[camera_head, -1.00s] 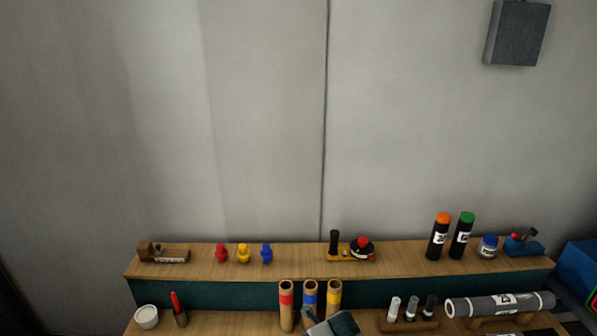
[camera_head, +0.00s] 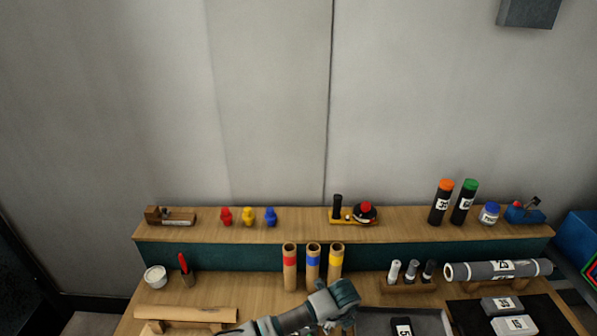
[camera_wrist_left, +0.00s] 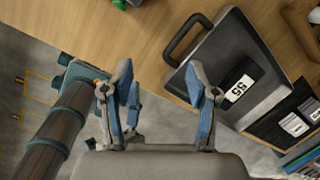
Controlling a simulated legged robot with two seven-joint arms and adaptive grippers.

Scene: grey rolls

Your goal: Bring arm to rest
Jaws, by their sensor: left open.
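My left arm comes in at the bottom of the head view, and its gripper (camera_head: 338,300) is above the bench just in front of the three banded tubes. In the left wrist view the left gripper (camera_wrist_left: 160,78) is open, with two blue-padded fingers apart and nothing between them. My right gripper is not identifiable in either view. A grey roll (camera_head: 478,271) with white labels lies across a wooden stand at the right of the bench.
A grey tray (camera_head: 438,322) holds a dark labelled block (camera_head: 402,327), right of the gripper; the tray (camera_wrist_left: 262,68) also shows in the wrist view. Tubes (camera_head: 290,270) stand behind the gripper. A tan roll (camera_head: 185,313) lies left. A raised shelf (camera_head: 300,217) runs along the back.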

